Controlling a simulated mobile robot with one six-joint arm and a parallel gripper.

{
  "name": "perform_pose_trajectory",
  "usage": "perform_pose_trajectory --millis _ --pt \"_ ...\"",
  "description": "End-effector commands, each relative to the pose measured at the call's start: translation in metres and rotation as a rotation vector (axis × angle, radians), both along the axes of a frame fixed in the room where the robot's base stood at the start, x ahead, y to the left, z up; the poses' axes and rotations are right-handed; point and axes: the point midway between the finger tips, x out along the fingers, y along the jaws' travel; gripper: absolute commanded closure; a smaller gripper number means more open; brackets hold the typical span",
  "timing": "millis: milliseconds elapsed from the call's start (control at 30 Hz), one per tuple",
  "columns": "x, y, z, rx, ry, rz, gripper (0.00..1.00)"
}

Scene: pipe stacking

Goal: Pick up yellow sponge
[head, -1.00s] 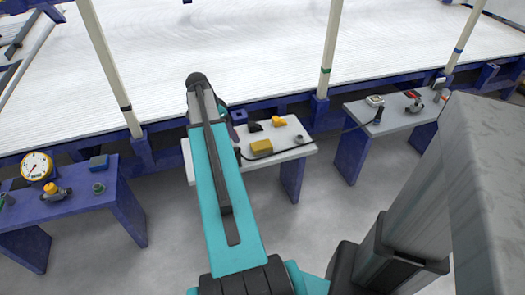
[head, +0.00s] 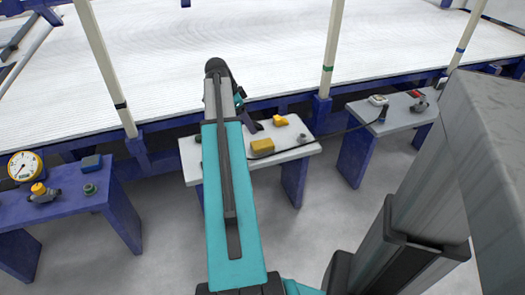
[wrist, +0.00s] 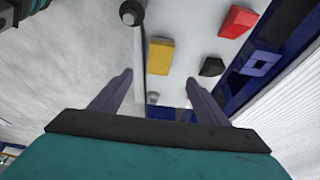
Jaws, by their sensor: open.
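The yellow sponge (head: 262,146) is a small block lying on the white top of the middle table (head: 296,153), just right of my arm in the head view. In the wrist view the sponge (wrist: 160,57) lies beyond the fingertips, near the middle of the gap. My gripper (wrist: 158,83) is open and empty, its two purple fingers apart and not touching the sponge. In the head view my arm hides most of the gripper; only a dark purple part shows behind the sponge.
In the wrist view a red block (wrist: 237,21), a black piece (wrist: 212,67) and a dark round knob (wrist: 132,12) lie around the sponge. A blue left table (head: 68,203) with a gauge (head: 25,165) and a right table (head: 400,116) stand apart. White posts rise behind.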

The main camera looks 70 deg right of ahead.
Motion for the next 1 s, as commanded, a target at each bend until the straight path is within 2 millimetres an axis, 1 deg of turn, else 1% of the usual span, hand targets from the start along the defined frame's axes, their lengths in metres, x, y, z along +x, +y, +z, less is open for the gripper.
perform_pose_trajectory --millis 167,333,800,900,1000 --pt "-0.001 -0.001 -0.001 0.0 0.0 -0.001 0.31" --pt "-0.004 -0.003 -0.01 0.0 0.0 -0.001 0.31" --pt "-0.023 -0.018 -0.068 0.001 0.001 -0.002 0.31" --pt "-0.026 -0.021 -0.076 0.001 0.001 -0.003 0.31" --pt "-0.027 -0.022 -0.079 0.0 0.0 -0.002 0.31"
